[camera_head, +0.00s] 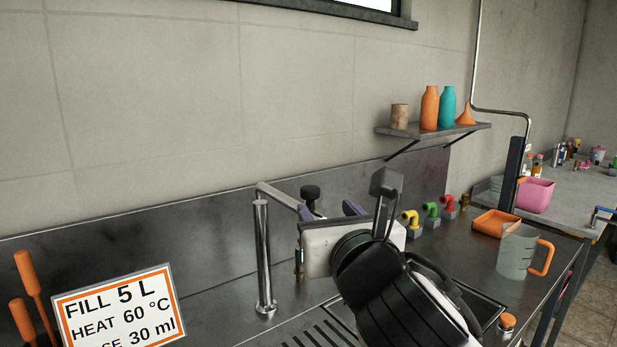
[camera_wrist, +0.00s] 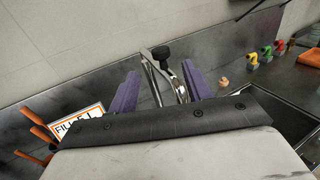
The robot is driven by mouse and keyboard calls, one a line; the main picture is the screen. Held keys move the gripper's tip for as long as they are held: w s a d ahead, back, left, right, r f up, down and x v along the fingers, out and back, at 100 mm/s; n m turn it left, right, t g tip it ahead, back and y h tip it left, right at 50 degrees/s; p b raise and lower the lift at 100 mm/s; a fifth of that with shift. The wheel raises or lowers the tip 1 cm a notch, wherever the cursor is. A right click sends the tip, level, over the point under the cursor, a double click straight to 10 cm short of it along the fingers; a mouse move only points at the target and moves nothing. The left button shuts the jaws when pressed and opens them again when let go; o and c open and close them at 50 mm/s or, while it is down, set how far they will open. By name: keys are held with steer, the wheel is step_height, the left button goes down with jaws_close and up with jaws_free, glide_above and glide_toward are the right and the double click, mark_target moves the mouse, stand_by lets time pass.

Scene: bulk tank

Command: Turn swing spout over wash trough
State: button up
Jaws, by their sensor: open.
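The swing spout (camera_head: 264,255) is a silver pipe with an upright post by the back splash and a bent arm at its top. In the wrist view the spout (camera_wrist: 153,80) shows between my two purple fingers. My gripper (camera_head: 328,210) is open beside the spout's arm, its left finger close to it; I cannot tell if they touch. It also shows in the wrist view (camera_wrist: 160,80). My gripper body hides the spout's end in the head view. The wash trough (camera_head: 492,308) appears as a dark sunken basin to the right, partly behind my arm.
A black knob (camera_head: 310,193) stands behind my fingers. Yellow, green and red taps (camera_head: 431,211) stand to the right. A clear jug (camera_head: 517,252) with an orange handle and an orange tray (camera_head: 494,223) are further right. A sign (camera_head: 118,308) stands at front left.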

mark_target(312, 191)
steer(key=p+x, duration=0.2)
steer(key=x, duration=0.9)
steer(key=shift+s, duration=0.1)
jaws_close()
